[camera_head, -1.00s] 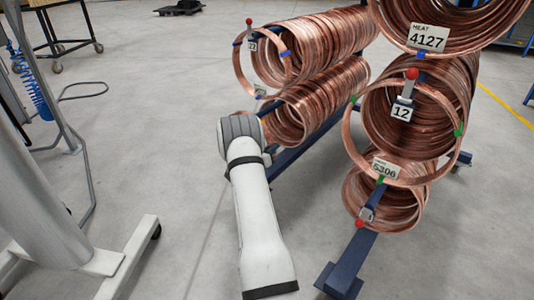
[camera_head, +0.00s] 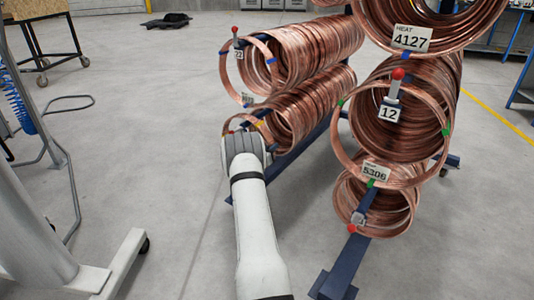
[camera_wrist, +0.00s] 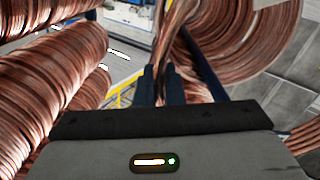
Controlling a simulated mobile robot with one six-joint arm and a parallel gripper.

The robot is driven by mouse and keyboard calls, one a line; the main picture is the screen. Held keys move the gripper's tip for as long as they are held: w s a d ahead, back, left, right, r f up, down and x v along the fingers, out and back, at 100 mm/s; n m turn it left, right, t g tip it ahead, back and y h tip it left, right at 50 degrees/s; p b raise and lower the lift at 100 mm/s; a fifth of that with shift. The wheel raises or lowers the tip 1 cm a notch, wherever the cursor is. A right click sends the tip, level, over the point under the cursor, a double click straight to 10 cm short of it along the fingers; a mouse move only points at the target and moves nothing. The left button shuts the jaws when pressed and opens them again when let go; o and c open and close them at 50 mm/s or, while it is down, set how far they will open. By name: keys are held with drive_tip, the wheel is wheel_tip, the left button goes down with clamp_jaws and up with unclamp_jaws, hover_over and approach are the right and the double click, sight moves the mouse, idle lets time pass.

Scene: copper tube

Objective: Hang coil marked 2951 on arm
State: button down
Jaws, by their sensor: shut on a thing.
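My gripper (camera_wrist: 165,80) is shut on a copper coil, whose strands (camera_wrist: 177,38) rise from between the dark fingers in the wrist view. In the head view, my wrist hides the fingers at the lower left of the rack. A copper ring with a small yellow mark shows just beyond my wrist. No tag reading 2951 is legible, so I cannot tell which number the held coil bears. The rack has red-tipped arms, including one marked 12 (camera_head: 391,107) and one marked 22 (camera_head: 237,53), both bearing coils.
Coils tagged 4127 (camera_head: 411,39) and 5306 (camera_head: 375,171) hang on the right side of the rack. The blue rack foot (camera_head: 335,279) juts forward. A grey stand (camera_head: 115,270) is at left.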

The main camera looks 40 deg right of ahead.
drive_tip(key=shift+w+d+f, duration=0.15)
drive_tip(key=shift+d+f, duration=0.05)
drive_tip(key=shift+d, duration=0.5)
drive_tip(key=shift+w+d+f, duration=0.1)
drive_tip(key=shift+d+f, duration=0.1)
drive_tip(key=shift+d, duration=0.5)
drive_tip(key=shift+w+d+f, duration=0.15)
drive_tip(key=shift+d+f, duration=0.05)
drive_tip(key=shift+d, duration=0.5)
